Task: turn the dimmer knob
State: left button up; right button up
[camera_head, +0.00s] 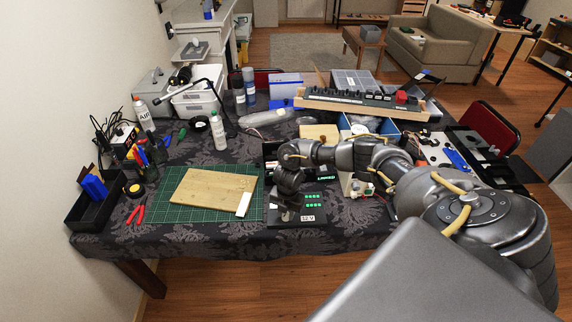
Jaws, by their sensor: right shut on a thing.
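My right arm reaches in from the right, and its dark gripper (287,206) points down at a small panel (313,214) near the table's front edge. The panel has rows of green lights and a white label at its front. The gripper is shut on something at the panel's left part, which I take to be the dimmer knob. The knob itself is hidden behind the fingers, so its angle cannot be seen. My left gripper is not in view.
A green cutting mat (188,213) with a wooden board (214,190) lies left of the panel. A white bottle (218,132) stands behind it. A black tray (94,207) and red pliers (137,210) lie at the left. A long switch panel (350,97) stands at the back.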

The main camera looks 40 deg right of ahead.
aim_at(287, 215)
jog(key=shift+m+p, duration=0.4)
jog(key=shift+m, duration=0.4)
jog(key=o, duration=1)
jog(key=r, duration=1)
jog(key=shift+s+r, duration=0.2)
jog(key=shift+r, duration=0.2)
